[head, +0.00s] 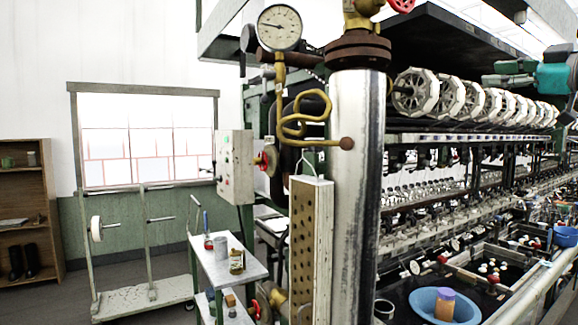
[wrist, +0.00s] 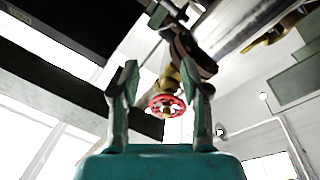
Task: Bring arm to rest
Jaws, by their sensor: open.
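My gripper (head: 490,74) is at the upper right of the head view, its fingers pointing left, in front of the row of white reels. In the wrist view my gripper (wrist: 160,72) has its two fingers spread apart, with nothing held between them. A red valve wheel (wrist: 165,106) shows beyond the fingers in the wrist view. A red wheel (head: 401,4) is also partly in view atop the steel pipe in the head view, left of my gripper and apart from it. Most of my arm is outside the head view.
A steel pipe (head: 357,190) with a pressure gauge (head: 279,28) stands mid-view. White reels (head: 448,97) line the machine behind my gripper. Below are basins with a blue bowl (head: 425,304) holding an orange, purple-lidded jar (head: 445,305).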

